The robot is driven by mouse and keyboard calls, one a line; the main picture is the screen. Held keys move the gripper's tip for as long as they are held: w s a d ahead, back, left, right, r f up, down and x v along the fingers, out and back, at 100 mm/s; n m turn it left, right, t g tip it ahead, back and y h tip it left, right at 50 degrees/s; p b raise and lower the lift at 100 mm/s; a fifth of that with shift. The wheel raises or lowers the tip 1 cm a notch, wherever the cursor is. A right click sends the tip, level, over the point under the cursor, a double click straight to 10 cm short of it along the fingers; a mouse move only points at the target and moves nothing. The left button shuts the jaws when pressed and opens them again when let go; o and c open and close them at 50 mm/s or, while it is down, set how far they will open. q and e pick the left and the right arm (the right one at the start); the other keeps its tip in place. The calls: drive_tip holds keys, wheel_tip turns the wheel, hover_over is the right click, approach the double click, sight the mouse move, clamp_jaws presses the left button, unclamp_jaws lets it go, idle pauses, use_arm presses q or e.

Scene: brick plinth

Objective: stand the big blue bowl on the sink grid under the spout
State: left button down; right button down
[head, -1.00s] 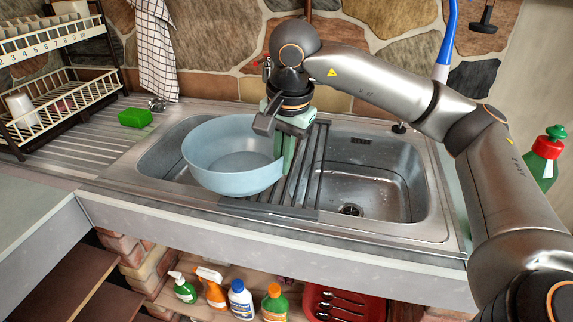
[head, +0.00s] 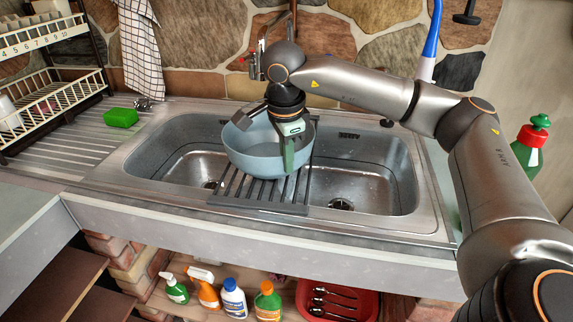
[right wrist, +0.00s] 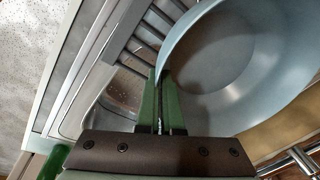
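The big blue bowl (head: 250,157) is upright over the dark sink grid (head: 262,207), behind its front edge. I cannot tell whether its base touches the bars. My right gripper (head: 289,160) points down at the bowl's right side. Its green fingers are shut on the rim, which shows between them in the right wrist view (right wrist: 161,88), where the bowl (right wrist: 235,65) fills the upper right. The tap (head: 256,62) stands behind the bowl against the stone wall; its spout is partly hidden by my arm. My left gripper is not in view.
The left basin (head: 170,160) and right basin (head: 365,180) are empty. A green bottle with a red cap (head: 527,150) stands at the right. Several bottles sit on the shelf below.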

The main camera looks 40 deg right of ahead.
drive_tip(key=shift+f, duration=0.55)
drive_tip(key=c, duration=1.5)
unclamp_jaws()
drive_tip(key=shift+f, duration=0.2)
drive_tip(key=shift+c, duration=0.2)
drive_tip(key=o, duration=0.5)
drive_tip(key=shift+c, duration=0.2)
drive_tip(key=shift+r, duration=0.1)
wheel_tip(320, 180, up, 12)
drive_tip(key=s+a+p, duration=0.1)
drive_tip(key=shift+s+a, duration=0.25)
drive_tip(key=shift+a, duration=0.05)
